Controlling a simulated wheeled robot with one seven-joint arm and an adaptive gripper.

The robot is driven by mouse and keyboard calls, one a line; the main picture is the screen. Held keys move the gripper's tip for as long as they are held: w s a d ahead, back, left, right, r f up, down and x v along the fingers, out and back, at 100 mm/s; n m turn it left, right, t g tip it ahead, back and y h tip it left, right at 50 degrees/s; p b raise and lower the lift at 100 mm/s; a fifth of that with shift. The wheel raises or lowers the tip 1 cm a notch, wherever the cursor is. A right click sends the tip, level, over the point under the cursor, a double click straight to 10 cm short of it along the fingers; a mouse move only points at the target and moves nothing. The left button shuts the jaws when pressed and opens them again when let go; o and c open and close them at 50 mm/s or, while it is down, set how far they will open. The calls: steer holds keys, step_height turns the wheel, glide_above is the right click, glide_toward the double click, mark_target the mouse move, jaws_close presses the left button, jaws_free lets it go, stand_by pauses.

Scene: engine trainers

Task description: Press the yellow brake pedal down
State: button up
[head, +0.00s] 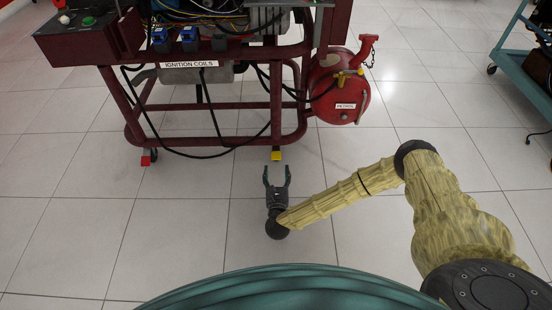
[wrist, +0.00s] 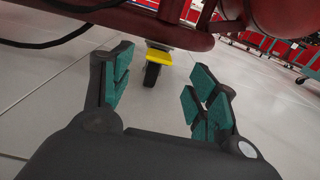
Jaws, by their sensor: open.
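The yellow brake pedal (head: 276,155) is at the foot of the red engine stand, below its right front post. In the wrist view the yellow pedal (wrist: 158,58) sits over a dark caster wheel (wrist: 151,76), beyond my fingertips and between them. My gripper (head: 277,170) is open and empty, low over the floor, pointing at the pedal. In the wrist view my gripper (wrist: 160,90) shows teal pads spread apart. There is a gap between the fingertips and the pedal; no contact shows.
The red stand frame (head: 205,140) rises above the pedal, with a black cable (head: 190,155) hanging along its lower bar. A red petrol tank (head: 335,95) hangs to the right. A red caster (head: 148,158) is at left. A teal cart (head: 515,75) stands far right. The near tiled floor is clear.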

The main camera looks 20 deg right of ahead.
mark_target(276, 156)
steer(key=b+x, duration=0.3)
steer(key=x, duration=0.6)
steer(key=shift+w+b, duration=0.1)
steer(key=shift+b, duration=0.2)
